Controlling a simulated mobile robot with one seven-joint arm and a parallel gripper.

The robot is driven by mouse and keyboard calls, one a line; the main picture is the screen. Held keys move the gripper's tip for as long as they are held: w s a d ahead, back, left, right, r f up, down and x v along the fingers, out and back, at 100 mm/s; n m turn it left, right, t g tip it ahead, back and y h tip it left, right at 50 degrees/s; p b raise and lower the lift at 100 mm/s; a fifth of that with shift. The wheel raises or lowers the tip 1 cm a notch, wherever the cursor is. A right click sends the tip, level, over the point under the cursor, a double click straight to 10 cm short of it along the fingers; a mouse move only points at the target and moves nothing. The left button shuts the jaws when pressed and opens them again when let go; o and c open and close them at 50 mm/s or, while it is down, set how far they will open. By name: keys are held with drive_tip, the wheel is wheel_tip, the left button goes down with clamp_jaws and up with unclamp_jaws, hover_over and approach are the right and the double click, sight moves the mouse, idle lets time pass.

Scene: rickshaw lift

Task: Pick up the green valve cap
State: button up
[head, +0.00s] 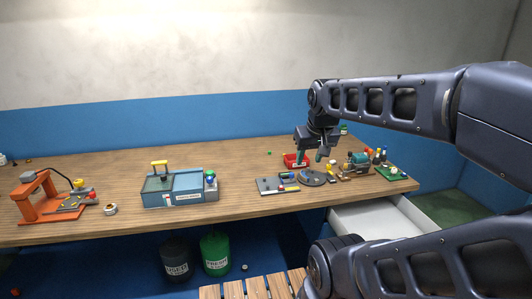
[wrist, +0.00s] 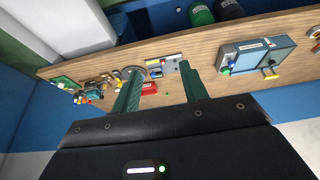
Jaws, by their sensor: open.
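A small green piece (head: 269,153) lies on the wooden bench in the head view, left of and behind the red bin. It may be the green valve cap, but it is too small to be sure. My gripper (head: 311,157) hangs over the right part of the bench, near the red bin and to the right of the green piece. In the wrist view my gripper (wrist: 160,72) has its two green fingers spread with nothing held between them.
The red bin (head: 291,161), a round dark plate (head: 312,178) and a grey tool board (head: 277,185) sit near my gripper. A blue toolbox (head: 181,190) and orange stand (head: 40,194) are farther left. An open white drawer (head: 376,222) juts out below.

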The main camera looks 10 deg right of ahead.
drive_tip(key=w+r, duration=0.4)
drive_tip(key=w, duration=0.5)
drive_tip(key=m+h, duration=0.2)
drive_tip(key=m, duration=0.2)
hover_over(269, 152)
drive_tip(key=s+a, duration=0.1)
wheel_tip(269, 152, down, 34)
drive_tip(key=shift+s+r, duration=0.1)
drive_tip(key=shift+s, duration=0.05)
drive_tip(key=shift+s+x, duration=0.15)
drive_tip(key=shift+x, duration=1.25)
drive_tip(key=shift+s+x, duration=0.2)
drive_tip(key=shift+x, duration=1.2)
drive_tip(key=shift+d, duration=0.2)
drive_tip(key=shift+c, duration=0.2)
